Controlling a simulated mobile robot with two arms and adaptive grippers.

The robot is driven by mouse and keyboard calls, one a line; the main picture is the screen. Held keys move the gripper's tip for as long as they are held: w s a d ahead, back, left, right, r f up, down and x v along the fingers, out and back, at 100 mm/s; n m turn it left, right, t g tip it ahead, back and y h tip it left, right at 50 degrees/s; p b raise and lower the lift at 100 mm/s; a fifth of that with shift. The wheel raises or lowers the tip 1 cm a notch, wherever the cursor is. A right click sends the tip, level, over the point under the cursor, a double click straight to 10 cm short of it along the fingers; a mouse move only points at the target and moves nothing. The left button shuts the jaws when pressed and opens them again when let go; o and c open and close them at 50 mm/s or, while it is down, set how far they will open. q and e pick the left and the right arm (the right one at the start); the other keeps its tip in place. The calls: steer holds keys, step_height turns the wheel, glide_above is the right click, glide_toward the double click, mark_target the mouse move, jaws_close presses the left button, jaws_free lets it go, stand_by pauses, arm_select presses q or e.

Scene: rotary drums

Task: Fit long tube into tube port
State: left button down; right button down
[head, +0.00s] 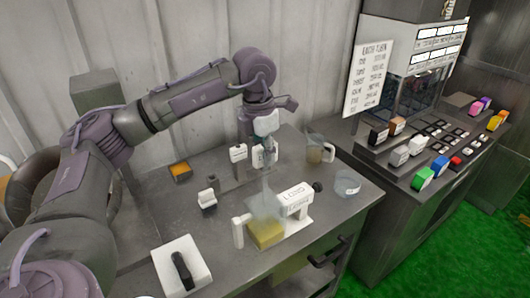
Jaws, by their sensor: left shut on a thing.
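My left gripper (264,138) points down over the middle of the steel bench and is shut on a slim, pale, translucent piece that looks like the long tube (265,178). The tube hangs roughly upright, and its lower end merges with a clear part above a yellow block (265,235). I cannot tell whether the tube touches that part or stands in front of it. A white labelled device (295,200) stands just right of it. The tube port cannot be told apart surely at this size. My right gripper is not in view.
White labelled holders (238,152) stand behind the tube. A beaker (315,152) and a clear dish (347,185) are to the right. A white plate with a black handle (182,268) lies at front left. A console with coloured blocks (422,178) stands at right.

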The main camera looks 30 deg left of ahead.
mark_target(266, 200)
arm_select(q)
steer(key=shift+f+b, duration=5.25)
steer(key=shift+f, duration=1.8)
steer(key=c, duration=0.9)
jaws_free()
steer(key=shift+r, duration=0.1)
steer(key=shift+c, duration=0.2)
steer(key=r, duration=0.4)
steer(key=s+r, duration=0.1)
steer(key=r, duration=0.7)
steer(key=shift+s+a, duration=0.2)
steer(key=shift+a, duration=0.1)
